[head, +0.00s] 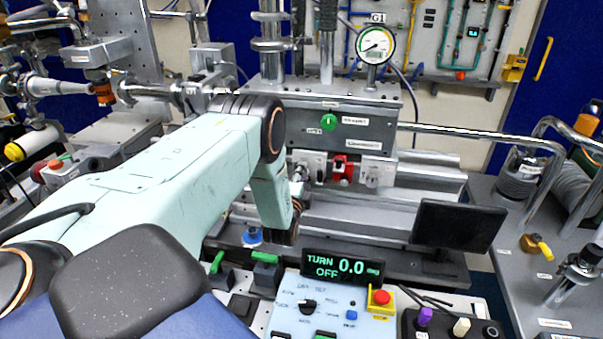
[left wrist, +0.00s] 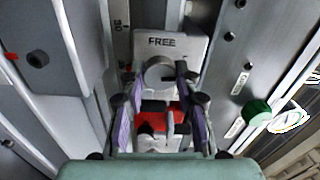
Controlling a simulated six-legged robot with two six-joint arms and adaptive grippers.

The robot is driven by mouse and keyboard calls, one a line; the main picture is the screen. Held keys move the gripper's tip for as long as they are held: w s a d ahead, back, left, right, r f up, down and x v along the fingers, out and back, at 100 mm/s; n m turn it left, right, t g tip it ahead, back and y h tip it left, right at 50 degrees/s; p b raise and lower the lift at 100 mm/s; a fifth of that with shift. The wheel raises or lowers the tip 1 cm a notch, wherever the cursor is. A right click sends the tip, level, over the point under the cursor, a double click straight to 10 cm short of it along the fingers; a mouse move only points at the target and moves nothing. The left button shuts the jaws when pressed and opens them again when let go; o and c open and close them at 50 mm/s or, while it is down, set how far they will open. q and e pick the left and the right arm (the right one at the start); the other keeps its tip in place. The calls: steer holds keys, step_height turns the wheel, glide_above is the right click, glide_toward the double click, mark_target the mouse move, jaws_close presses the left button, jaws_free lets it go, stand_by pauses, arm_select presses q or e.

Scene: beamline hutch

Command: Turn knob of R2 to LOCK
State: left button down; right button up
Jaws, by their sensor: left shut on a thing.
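A round grey knob (left wrist: 158,73) sits on a light plate (left wrist: 170,44) marked FREE in the left wrist view. My left gripper (left wrist: 158,88) is shut on this knob, its purple-padded fingers on either side. In the head view, my left gripper (head: 298,180) reaches to the leftmost of three blocks on the front of the grey machine; my wrist partly hides this block (head: 312,160). I cannot read an R2 label. My right gripper is not in view.
A red block (head: 343,168) and another light block (head: 378,172) stand close to its right. A green knob (head: 328,121) is above. The display (head: 342,268) reads TURN 0.0 deg, OFF. A control box (head: 325,310) and a dark monitor (head: 457,226) stand in front.

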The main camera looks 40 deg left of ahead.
arm_select(q)
steer(key=shift+s+d+f+m, duration=0.1)
steer(key=shift+f+m, duration=0.1)
steer(key=shift+m, duration=0.4)
steer(key=c, duration=1.2)
jaws_free()
steer(key=shift+r, duration=0.1)
steer(key=v, duration=1.2)
steer(key=shift+r, duration=0.15)
steer(key=shift+d, duration=0.1)
